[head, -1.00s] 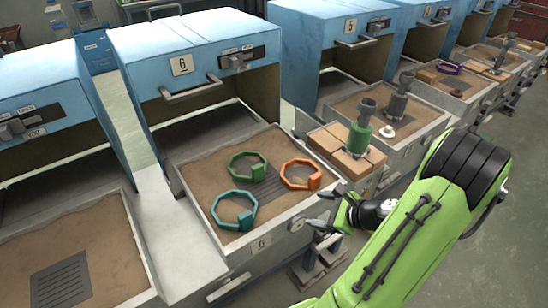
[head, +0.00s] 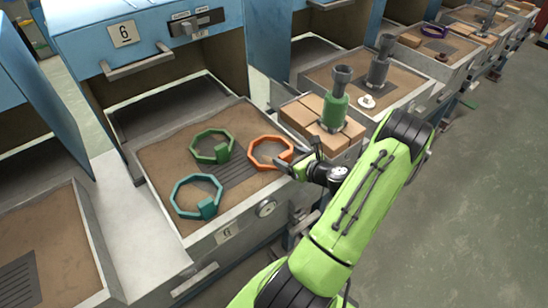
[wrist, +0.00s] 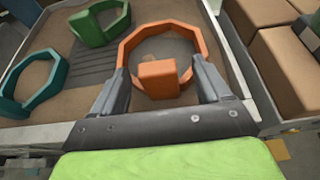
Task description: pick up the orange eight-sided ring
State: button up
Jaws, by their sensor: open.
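The orange eight-sided ring (head: 254,146) lies on the sand of the number 6 drawer, at its right side. It has a thick block on its near side, which shows clearly in the wrist view (wrist: 158,80). My gripper (head: 292,164) is at the drawer's right edge, close to the ring. In the wrist view my gripper (wrist: 160,84) is open, with one finger on either side of the orange block. No contact is visible, and I cannot tell the fingers' exact height against the block.
A green ring (head: 194,150) and a teal ring (head: 178,208) lie left of the orange one in the same drawer (head: 132,172). To the right are tan bricks (head: 296,116) with a green-and-grey post (head: 334,108). The blue cabinet (head: 75,42) stands behind.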

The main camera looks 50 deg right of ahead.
aim_at(283, 154)
jog(key=b+x, duration=0.1)
jog(key=x, duration=0.3)
jog(key=shift+w, duration=0.4)
jog(key=shift+s, duration=0.1)
jog(key=shift+c, duration=0.4)
jog(key=c, duration=1.2)
